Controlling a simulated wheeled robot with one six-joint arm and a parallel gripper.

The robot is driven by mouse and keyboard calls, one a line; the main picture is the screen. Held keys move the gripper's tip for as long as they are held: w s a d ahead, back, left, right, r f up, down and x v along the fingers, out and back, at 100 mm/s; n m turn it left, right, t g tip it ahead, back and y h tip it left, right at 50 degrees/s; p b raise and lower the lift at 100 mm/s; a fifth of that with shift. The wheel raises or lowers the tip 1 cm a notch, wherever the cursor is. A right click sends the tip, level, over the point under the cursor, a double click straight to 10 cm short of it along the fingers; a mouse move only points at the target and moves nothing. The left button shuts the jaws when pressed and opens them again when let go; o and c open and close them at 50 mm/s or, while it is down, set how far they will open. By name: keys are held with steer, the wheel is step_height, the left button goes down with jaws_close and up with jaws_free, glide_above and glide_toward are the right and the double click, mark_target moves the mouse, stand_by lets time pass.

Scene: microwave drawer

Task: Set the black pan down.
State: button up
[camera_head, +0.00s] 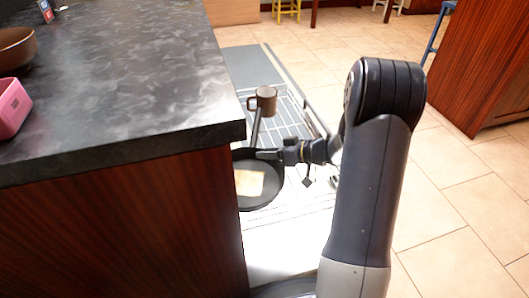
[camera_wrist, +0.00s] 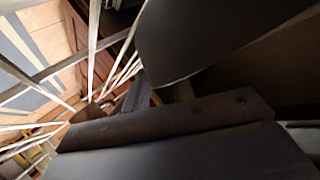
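The black pan (camera_head: 269,191) is round and dark. In the head view it lies over the white inner side of an open appliance, beside the counter corner, with a flat tan square (camera_head: 249,182) in it. Its handle (camera_head: 255,129) points away toward the mug. My gripper (camera_head: 268,154) reaches in from the right and is at the pan's far rim, by the base of the handle. It looks shut on the pan, though the exact contact is hard to see. In the wrist view, the pan (camera_wrist: 210,35) is a large dark shape just beyond the fingers (camera_wrist: 160,94). Any gap beneath the pan is unclear.
A brown mug (camera_head: 265,99) stands at the wire rack (camera_head: 284,122) behind the pan. A dark counter (camera_head: 130,75) with a brown bowl (camera_head: 14,48) and a pink container (camera_head: 12,107) is at left. Open tiled floor (camera_head: 440,200) lies to the right.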

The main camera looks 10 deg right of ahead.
steer(key=p+v, duration=0.2)
steer(key=v, duration=0.4)
steer(key=shift+s+d+r, duration=0.1)
steer(key=shift+c, duration=0.3)
stand_by(0.8)
